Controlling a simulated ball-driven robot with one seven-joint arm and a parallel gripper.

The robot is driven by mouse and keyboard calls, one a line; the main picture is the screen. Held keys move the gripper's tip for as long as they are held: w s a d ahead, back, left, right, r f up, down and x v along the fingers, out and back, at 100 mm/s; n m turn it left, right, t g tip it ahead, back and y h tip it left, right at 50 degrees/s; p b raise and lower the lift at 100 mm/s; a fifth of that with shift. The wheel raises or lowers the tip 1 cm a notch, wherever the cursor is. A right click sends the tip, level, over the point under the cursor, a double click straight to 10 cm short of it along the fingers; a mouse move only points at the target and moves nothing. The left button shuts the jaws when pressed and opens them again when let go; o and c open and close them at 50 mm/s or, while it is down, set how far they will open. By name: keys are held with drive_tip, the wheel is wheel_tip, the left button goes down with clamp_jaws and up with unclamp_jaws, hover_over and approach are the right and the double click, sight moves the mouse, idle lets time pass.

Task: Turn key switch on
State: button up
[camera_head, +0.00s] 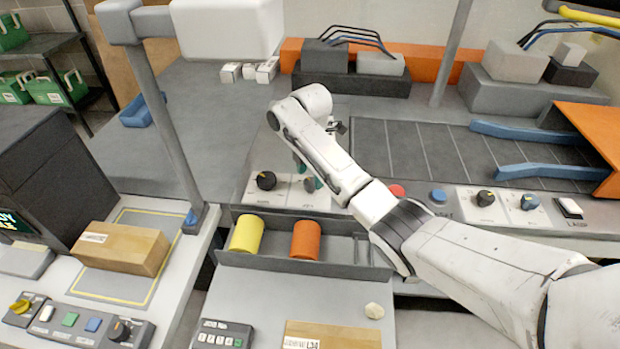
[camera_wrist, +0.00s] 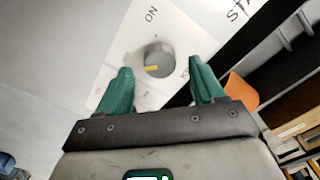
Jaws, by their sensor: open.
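The key switch (camera_wrist: 158,58) is a round grey knob with a yellow mark, on a white panel (camera_wrist: 122,62) in the wrist view. The word ON is printed above it there. The yellow mark does not line up with ON. My gripper (camera_wrist: 160,66) has two green fingers, open, one on each side of the knob, with visible gaps to it. Whether the tips are level with the knob I cannot tell. In the head view my gripper (camera_head: 307,172) points down at the panel, and the key switch (camera_head: 310,185) is partly hidden by a finger.
A black rotary knob (camera_head: 266,181) is left of the key switch on the same panel. A red button (camera_head: 396,190), a blue button (camera_head: 438,195) and more knobs lie to the right. A grey tray (camera_head: 340,267) with yellow and orange cylinders is just in front. A post (camera_head: 165,125) stands left.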

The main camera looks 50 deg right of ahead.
drive_tip(key=shift+f, duration=1.2)
drive_tip(key=shift+c, duration=0.2)
drive_tip(key=c, duration=1)
